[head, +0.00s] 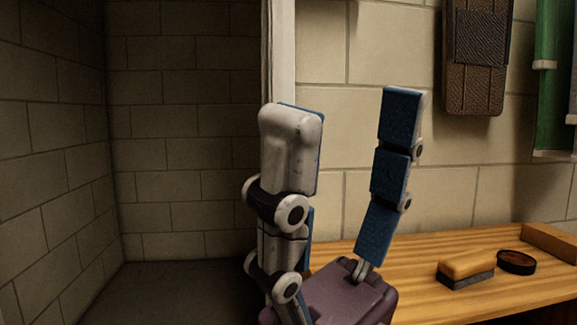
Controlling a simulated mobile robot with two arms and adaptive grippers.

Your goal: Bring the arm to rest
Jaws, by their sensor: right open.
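My right gripper (346,122) fills the middle of the head view, with its fingers pointing up and spread well apart. It is open and nothing is between the fingers. The fingers have blue pads and grey-white links, on a dark purple palm (345,297). The gripper is in front of the left part of a wooden tabletop (430,261) and the brick wall. The rest of that arm is out of view below. My left gripper is not in view.
A brush-like block with a yellow-orange top (467,265), a dark round object (516,262) and a wooden block (553,241) lie on the tabletop. A brown panel (473,63) and a green object (554,75) hang on the wall. A bare dark recess (185,130) is at left.

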